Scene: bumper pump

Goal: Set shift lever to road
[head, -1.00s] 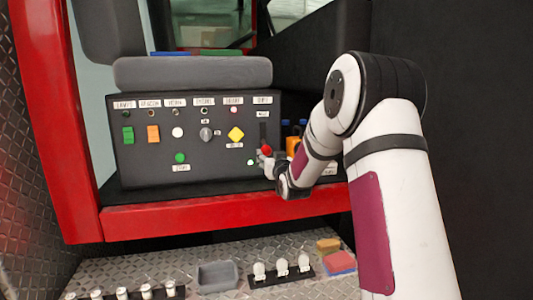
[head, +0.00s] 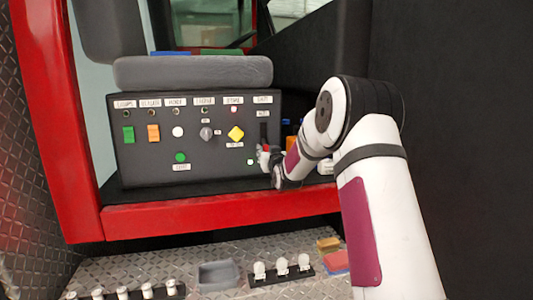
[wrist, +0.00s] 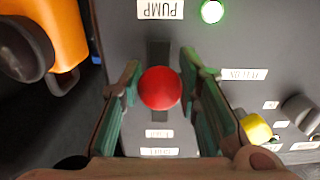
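The shift lever's red ball knob (wrist: 160,88) stands in front of a dark vertical slot (wrist: 158,137) on the control panel. The wrist view is upside down, with the PUMP label (wrist: 161,9) at that end of the slot. My gripper (wrist: 164,92) is open, with its green-padded fingers on both sides of the knob and a small gap on each side. In the head view the slot (head: 263,132) extends above the knob (head: 265,147), which my gripper (head: 263,158) partly hides. The labels at the slot's upper end are too small to read surely.
A yellow button (head: 236,133), a grey dial (head: 206,134) and green and orange switches sit left of the lever. A lit green lamp (wrist: 212,11) is near PUMP. An orange object (wrist: 48,32) stands beside the panel. Grey and coloured items lie on the step below.

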